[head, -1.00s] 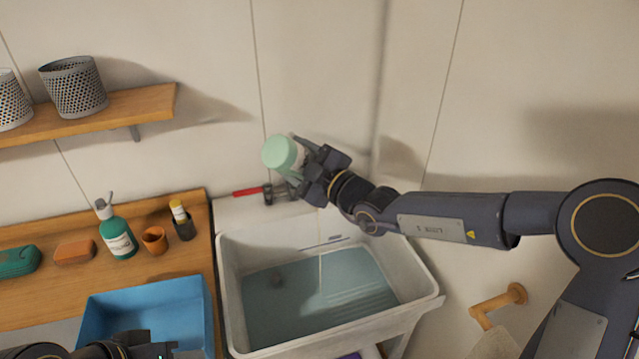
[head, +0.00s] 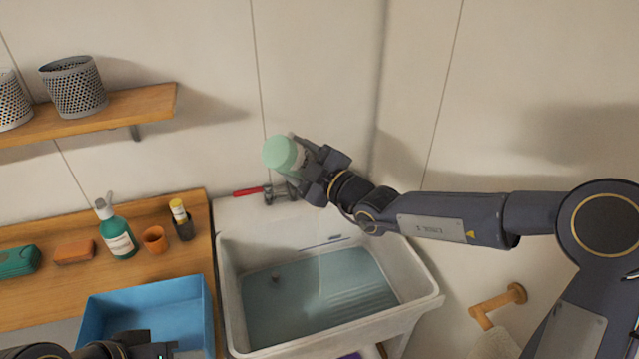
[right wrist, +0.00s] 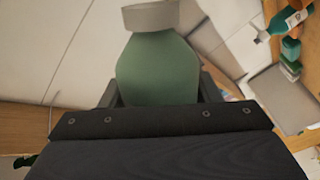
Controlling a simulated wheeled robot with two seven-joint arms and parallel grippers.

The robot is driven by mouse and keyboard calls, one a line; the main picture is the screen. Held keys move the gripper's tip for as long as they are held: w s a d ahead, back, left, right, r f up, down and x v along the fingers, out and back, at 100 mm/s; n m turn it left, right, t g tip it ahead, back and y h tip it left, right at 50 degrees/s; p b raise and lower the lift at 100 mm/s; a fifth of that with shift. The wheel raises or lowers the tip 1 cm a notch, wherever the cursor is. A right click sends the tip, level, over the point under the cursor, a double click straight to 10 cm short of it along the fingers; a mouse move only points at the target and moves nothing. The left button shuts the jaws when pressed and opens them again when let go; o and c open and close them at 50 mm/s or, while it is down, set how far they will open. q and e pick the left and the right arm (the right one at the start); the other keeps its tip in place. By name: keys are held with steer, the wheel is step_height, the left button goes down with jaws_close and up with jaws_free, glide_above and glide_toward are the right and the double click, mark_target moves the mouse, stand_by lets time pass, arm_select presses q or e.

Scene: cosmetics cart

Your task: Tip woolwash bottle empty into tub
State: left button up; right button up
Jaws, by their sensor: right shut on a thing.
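My right gripper (head: 312,172) is shut on the woolwash bottle (head: 283,152), a pale green bottle held tilted above the back edge of the white tub (head: 429,304). Its rounded end faces the head camera; its mouth is hidden behind the gripper. A thin pale stream (head: 320,262) falls into the blue-green water in the tub. In the right wrist view the bottle (right wrist: 157,68) shows green between the fingers, with a paler band at its far end. My left gripper (head: 150,348) is at the bottom left, partly cut off, over the blue bin's near edge; its jaws are unclear.
A red-handled tool and tap (head: 268,192) sit behind the tub. A wooden wall peg (head: 497,300) is at right.

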stand_by(0.8)
steer(key=f+n+b, duration=0.1)
steer(key=s+a+f+n+b, duration=0.1)
steer(key=n, duration=0.1)
steer(key=shift+f+b, duration=0.2)
steer(key=shift+b, duration=0.15)
steer(key=shift+s+r+n, duration=0.1)
steer(key=shift+r+n, duration=0.2)
steer(key=shift+n, duration=0.1)
steer(key=shift+r, duration=0.1)
steer(key=shift+f+n+b, duration=0.3)
steer(key=shift+b, duration=0.15)
step_height(320, 180, down, 10)
steer(key=s+a+n+g+b, duration=0.1)
steer(key=n+b, duration=1)
steer(key=b, duration=0.1)
steer(key=s+a+n+g+b, duration=0.1)
steer(key=n+b, duration=1)
steer(key=n, duration=0.1)
steer(key=shift+s+a+f+y+b, duration=0.15)
steer(key=shift+s+a+y+b, duration=0.15)
steer(key=shift+y+b, duration=0.1)
